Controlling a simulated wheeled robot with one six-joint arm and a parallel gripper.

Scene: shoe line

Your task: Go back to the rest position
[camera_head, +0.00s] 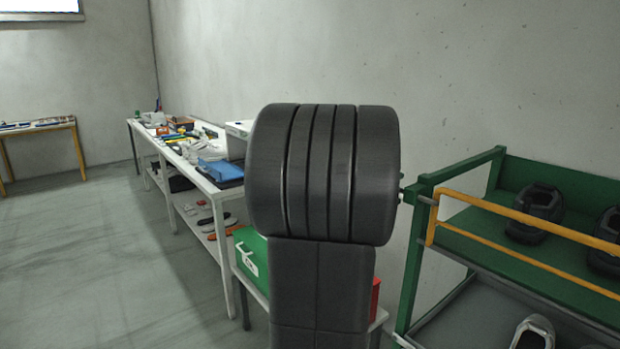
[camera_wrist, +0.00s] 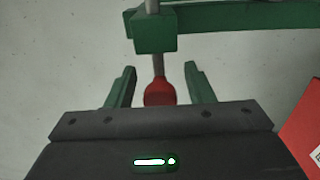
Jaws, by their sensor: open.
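My gripper (camera_wrist: 161,72) shows in the wrist view as two dark green fingers standing apart, with nothing held between them. A red rounded part (camera_wrist: 160,93) at the end of a grey post shows in the gap between the fingers; I cannot tell its distance, and no contact is visible. In the head view my dark arm stands upright in the middle and hides what is behind it; the gripper does not show there.
A green box (camera_head: 250,252) and long cluttered table (camera_head: 207,183) stand left of my arm. A red box (camera_wrist: 304,125) is at the wrist view's right. The left floor is clear.

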